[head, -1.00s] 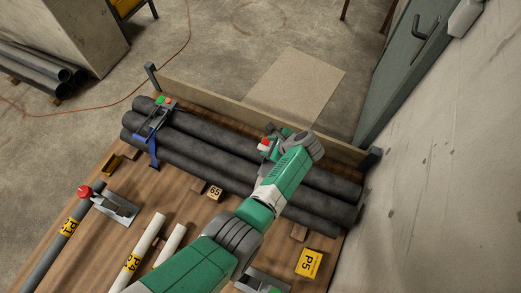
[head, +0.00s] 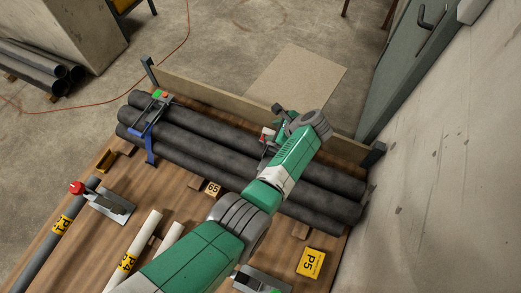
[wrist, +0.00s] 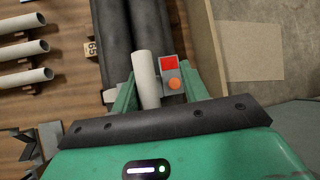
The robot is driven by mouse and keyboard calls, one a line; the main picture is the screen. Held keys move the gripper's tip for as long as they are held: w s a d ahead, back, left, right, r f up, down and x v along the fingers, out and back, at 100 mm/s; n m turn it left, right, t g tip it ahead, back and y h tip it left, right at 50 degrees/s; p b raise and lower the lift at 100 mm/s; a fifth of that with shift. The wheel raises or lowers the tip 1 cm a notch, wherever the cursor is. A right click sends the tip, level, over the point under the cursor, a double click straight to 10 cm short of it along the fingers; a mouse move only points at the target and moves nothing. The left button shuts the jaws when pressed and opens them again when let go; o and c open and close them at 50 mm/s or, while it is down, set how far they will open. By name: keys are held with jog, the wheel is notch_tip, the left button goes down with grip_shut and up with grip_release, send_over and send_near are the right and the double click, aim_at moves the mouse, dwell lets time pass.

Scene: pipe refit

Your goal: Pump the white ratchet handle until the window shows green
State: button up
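The white ratchet handle (wrist: 147,80) stands between the fingers of my gripper (wrist: 158,92) in the wrist view. It is nearer the left finger, and a gap shows on the right. The fingers are spread apart and do not look closed on it. Right beside the handle is the ratchet body with a red window (wrist: 169,63) and an orange button (wrist: 174,84).
A wooden board (head: 215,95) with end posts edges the far side. White pipes (head: 137,245) and a yellow P5 plate (head: 311,262) lie nearer. A grey wall stands right.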

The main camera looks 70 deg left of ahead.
jog(key=w+a+b, duration=0.1)
jog(key=b, duration=0.1)
jog(key=w+a+b, duration=0.1)
jog(key=b, duration=0.2)
jog(key=shift+w+a+f, duration=0.1)
jog(key=shift+a+f, duration=0.05)
jog(key=shift+f, duration=0.15)
jog(key=s+d+p, duration=0.1)
jog(key=p, duration=0.1)
jog(key=s+d+p, duration=0.1)
jog(key=p, duration=0.2)
jog(key=shift+s+d+r+p, duration=0.1)
jog(key=shift+d+r+p, duration=0.05)
jog(key=shift+r+p, duration=0.2)
